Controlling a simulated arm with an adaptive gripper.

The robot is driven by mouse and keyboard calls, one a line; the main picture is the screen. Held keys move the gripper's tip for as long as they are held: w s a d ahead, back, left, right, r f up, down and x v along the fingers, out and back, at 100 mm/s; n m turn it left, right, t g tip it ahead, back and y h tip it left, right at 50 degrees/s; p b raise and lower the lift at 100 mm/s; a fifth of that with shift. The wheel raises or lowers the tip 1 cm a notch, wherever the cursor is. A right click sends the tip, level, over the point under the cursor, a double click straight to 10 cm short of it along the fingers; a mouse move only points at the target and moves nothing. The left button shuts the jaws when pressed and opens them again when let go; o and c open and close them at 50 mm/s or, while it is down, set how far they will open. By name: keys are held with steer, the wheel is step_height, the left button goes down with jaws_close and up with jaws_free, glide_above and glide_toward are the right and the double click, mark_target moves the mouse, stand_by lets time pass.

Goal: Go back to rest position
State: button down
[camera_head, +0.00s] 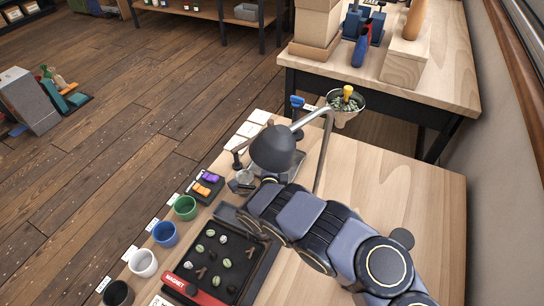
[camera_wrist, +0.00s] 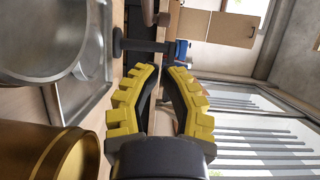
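My gripper (camera_wrist: 162,72) shows in the wrist view with two yellow, toothed fingers on dark backing. The fingertips are close together with a narrow gap, and nothing is seen held between them. In the head view my arm reaches up and left from the lower right over the workbench (camera_head: 345,195). Its end is beside the dark dome-shaped device (camera_head: 272,150), and the fingers cannot be made out clearly there. In the wrist view a grey metal rounded body (camera_wrist: 45,40) and a brass cylinder (camera_wrist: 45,150) lie left of the fingers.
A black tray (camera_head: 262,255) of beans with a red magnet bar (camera_head: 195,290) lies left of my arm. Green (camera_head: 185,207), blue (camera_head: 165,233), white (camera_head: 143,262) and black (camera_head: 118,292) cups line the bench's left edge. A funnel of green beans (camera_head: 345,105) stands behind. Bench right is clear.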

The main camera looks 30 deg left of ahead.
steer(key=shift+s+d, duration=0.15)
steer(key=shift+s, duration=0.1)
stand_by(0.4)
